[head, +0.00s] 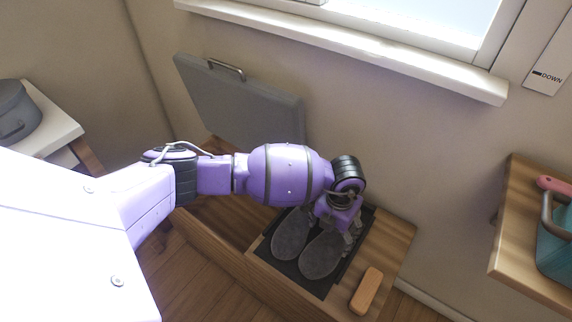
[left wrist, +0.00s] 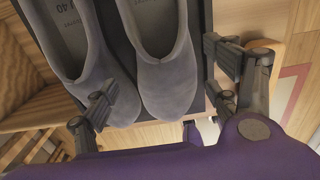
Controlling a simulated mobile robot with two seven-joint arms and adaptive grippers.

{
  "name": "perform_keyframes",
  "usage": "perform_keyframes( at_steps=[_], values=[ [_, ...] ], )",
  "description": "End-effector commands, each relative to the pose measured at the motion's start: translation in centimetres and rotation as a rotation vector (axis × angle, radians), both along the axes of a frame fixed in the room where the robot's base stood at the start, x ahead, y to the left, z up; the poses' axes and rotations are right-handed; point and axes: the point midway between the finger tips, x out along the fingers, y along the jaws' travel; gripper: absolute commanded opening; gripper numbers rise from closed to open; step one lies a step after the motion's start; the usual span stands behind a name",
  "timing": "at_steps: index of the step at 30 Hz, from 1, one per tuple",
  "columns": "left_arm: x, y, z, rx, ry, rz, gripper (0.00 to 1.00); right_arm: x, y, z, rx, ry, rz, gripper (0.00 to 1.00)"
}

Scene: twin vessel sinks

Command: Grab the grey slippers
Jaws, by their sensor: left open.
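A pair of grey slippers lies side by side on a dark tray (head: 285,273) set in a wooden bench. The left one (head: 292,234) and the right one (head: 321,254) show in the head view, their upper ends partly hidden by my left gripper (head: 342,232). In the left wrist view, the slippers (left wrist: 84,72) and (left wrist: 168,78) show their open heels and printed insoles. My right gripper is not in view.
A tan wooden block (head: 366,291) lies on the bench's right part. A grey lid panel (head: 240,100) leans on the wall behind my arm. A wooden shelf (head: 530,250) with a teal container (head: 556,245) is at right. A window sill (head: 350,45) is above.

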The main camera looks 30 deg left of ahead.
Motion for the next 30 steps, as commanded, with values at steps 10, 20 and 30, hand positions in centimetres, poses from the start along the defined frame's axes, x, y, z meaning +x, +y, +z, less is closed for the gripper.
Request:
perform_keyframes(
  at_steps=[10,20,30],
  values=[
    [-0.1,-0.3,-4.4,-0.002,-0.002,-0.003,0.8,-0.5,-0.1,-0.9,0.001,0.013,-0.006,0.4],
    [-0.1,-0.3,-4.3,-0.003,-0.003,-0.003,0.62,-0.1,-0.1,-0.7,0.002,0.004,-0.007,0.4],
    [0.0,0.1,-4.3,0.004,-0.003,-0.001,0.33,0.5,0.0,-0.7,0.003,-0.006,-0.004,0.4]
  ],
)
